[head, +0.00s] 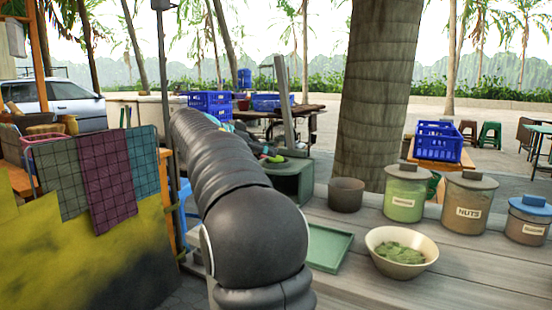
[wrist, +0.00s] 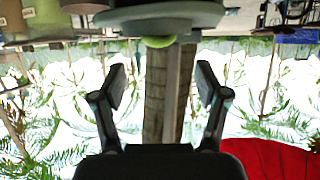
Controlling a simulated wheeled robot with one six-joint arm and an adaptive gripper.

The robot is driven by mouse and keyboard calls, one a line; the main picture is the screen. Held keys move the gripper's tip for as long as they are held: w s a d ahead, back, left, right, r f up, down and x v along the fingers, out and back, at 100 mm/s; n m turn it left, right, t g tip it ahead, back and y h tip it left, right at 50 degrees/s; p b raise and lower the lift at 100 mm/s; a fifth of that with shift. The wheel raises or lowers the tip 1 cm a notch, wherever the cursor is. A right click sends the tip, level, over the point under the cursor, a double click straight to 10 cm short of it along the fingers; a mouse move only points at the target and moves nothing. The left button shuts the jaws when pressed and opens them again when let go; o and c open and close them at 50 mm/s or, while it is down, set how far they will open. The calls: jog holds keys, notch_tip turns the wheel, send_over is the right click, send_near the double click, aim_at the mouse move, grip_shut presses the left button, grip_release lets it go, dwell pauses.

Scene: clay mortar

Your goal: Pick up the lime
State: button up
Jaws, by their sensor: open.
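The wrist view appears upside down. In it, a yellow-green rounded thing, which looks like the lime (wrist: 158,42), shows partly at the rim of a grey round vessel (wrist: 160,18). Most of it is hidden by the vessel. My gripper (wrist: 160,76) is open, with one finger on each side and nothing between them. The lime lies ahead of the fingers, apart from them, and near the middle of the gap.
On the wooden counter (head: 465,268) stand a green tray (head: 327,248), a cream bowl with green contents (head: 376,262), a dark pot (head: 347,196), a green jar (head: 404,205), a nuts jar (head: 468,190) and a blue-lidded jar (head: 527,229). A thick trunk (head: 376,100) rises behind.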

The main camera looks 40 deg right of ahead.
jog(key=x, duration=0.5)
jog(key=shift+f, duration=0.25)
jog(key=shift+s, duration=0.1)
jog(key=c, duration=1.3)
jog(key=shift+r, duration=0.2)
jog(key=shift+c, duration=0.2)
notch_tip(320, 180, up, 4)
jog(key=shift+f+p, duration=0.2)
jog(key=shift+p, duration=0.2)
jog(key=s+a+b, duration=0.1)
jog(key=a+b, duration=0.1)
jog(key=a, duration=1.6)
jog(key=shift+s+f, duration=0.2)
jog(key=shift+s, duration=0.05)
